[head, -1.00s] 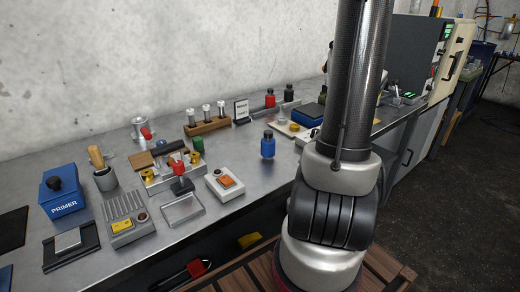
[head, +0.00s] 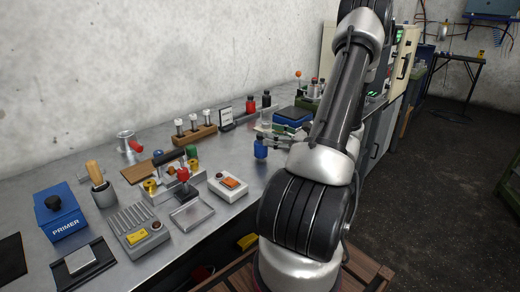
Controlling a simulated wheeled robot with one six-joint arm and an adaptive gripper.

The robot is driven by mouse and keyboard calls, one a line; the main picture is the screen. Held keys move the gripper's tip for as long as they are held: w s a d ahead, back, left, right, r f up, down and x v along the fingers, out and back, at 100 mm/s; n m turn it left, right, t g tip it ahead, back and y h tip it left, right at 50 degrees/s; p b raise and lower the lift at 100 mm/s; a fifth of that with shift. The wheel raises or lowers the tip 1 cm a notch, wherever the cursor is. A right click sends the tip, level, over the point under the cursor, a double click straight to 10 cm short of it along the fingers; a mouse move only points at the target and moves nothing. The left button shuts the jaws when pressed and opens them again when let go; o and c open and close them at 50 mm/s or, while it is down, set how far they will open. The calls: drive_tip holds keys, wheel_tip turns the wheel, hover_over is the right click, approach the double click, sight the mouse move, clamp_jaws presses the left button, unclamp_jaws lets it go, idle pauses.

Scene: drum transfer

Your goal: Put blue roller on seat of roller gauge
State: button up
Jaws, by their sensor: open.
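The blue roller (head: 260,149) stands upright on the steel bench, with a dark narrower end on top. My gripper (head: 270,140) is low at its right side, open, with its grey fingers close to the roller's upper part. Whether they reach around it or touch it is too small to tell. What looks like the roller gauge (head: 183,190) is a light metal fixture with yellow parts and a red knob, left of the roller. A dark roller-like piece lies at its back; the seat is hard to make out.
A wooden rack (head: 195,135) with several pegs is behind. A blue PRIMER box (head: 61,214) stands at left. Bare bench lies around the roller.

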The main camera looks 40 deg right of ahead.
sight(260, 134)
drive_tip(key=x, duration=0.4)
drive_tip(key=shift+s+a+f, duration=0.15)
drive_tip(key=shift+a+f, duration=0.05)
drive_tip(key=shift+a, duration=0.2)
drive_tip(key=shift+w+a, duration=0.15)
drive_tip(key=shift+w, duration=0.35)
clamp_jaws()
